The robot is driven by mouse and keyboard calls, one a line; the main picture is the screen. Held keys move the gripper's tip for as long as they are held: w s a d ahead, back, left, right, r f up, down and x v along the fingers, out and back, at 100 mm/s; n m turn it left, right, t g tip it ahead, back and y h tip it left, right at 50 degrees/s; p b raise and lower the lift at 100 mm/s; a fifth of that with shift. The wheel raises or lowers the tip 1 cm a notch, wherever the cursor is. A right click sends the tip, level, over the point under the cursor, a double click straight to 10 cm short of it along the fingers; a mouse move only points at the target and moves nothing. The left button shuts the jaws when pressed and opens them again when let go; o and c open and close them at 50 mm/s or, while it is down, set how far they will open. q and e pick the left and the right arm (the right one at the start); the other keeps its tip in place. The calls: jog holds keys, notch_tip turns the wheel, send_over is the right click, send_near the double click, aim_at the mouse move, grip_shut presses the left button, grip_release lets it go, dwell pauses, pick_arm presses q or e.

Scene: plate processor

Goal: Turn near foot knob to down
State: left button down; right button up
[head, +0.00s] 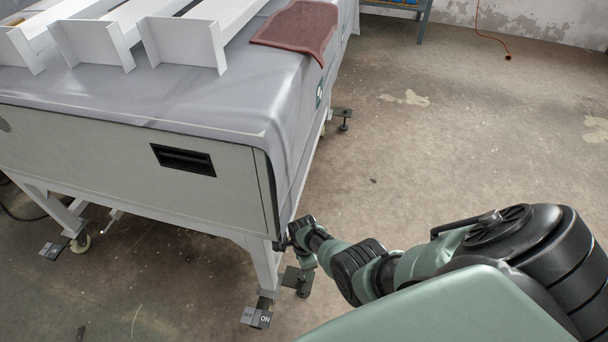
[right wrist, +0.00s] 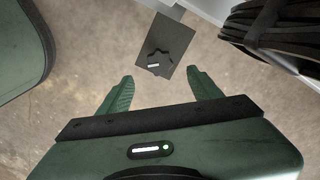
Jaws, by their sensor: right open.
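The near foot shows in the head view as a dark plate (head: 292,276) low beside the machine's near right leg. In the right wrist view its dark grey plate (right wrist: 170,38) lies beyond my fingertips, with a small black knob-like shape (right wrist: 160,52) and a tiny light mark on it. My right gripper (right wrist: 160,76) is open and empty; its two green fingers point toward the plate, with a gap visible between them and the black shape. In the head view my right gripper (head: 308,266) is small, just above the foot and partly hiding it. My left gripper is not in view.
The machine (head: 90,145) has a grey cover, white channels (head: 185,40) and a brown cloth (head: 298,27) on top. A caster pedal marked ON/OFF (head: 257,317) is near the foot. Another foot (head: 343,114) stands farther back. The floor at right is clear.

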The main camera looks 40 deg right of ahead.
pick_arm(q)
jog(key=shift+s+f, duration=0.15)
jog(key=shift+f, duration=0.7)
